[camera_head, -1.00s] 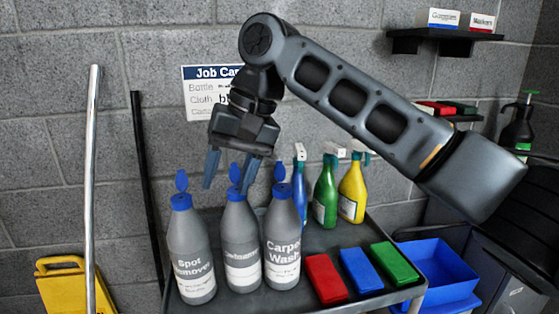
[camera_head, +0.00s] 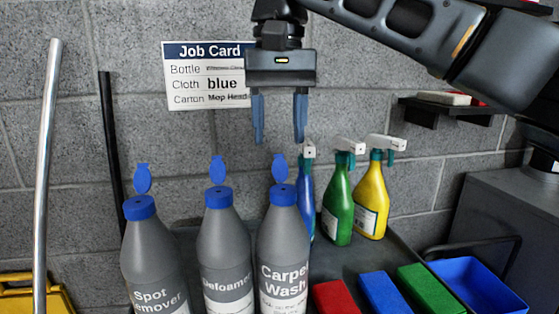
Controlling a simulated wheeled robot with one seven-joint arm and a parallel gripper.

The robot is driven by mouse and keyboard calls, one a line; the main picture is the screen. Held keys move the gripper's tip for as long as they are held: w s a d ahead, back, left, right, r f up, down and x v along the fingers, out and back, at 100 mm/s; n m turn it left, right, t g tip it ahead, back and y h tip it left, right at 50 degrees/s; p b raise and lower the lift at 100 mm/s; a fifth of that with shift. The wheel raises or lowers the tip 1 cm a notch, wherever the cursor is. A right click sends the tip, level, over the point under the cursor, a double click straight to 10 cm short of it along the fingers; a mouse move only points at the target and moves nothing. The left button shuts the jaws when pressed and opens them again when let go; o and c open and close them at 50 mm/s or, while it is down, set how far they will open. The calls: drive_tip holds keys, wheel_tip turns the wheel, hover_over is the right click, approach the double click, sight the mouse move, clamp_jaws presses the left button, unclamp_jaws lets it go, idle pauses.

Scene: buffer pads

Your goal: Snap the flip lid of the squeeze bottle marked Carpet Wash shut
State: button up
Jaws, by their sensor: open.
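The Carpet Wash squeeze bottle (camera_head: 282,250) is grey with a blue cap and stands upright, rightmost of three alike bottles. Its blue flip lid (camera_head: 280,168) stands up, open. My gripper (camera_head: 279,138) points down with two blue fingers spread apart and nothing between them. In the picture the fingertips are just above the Carpet Wash lid; how far apart they are in depth I cannot tell.
The Defoamer bottle (camera_head: 224,250) and Spot Remover bottle (camera_head: 153,255) stand to the left, lids up. Blue, green (camera_head: 338,205) and yellow (camera_head: 371,200) spray bottles stand behind right. Red, blue and green blocks (camera_head: 430,288) lie at right, beside a blue bin (camera_head: 480,285).

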sight(279, 157)
drive_tip(key=shift+f, duration=2.6)
drive_tip(key=shift+c, duration=0.5)
clamp_jaws()
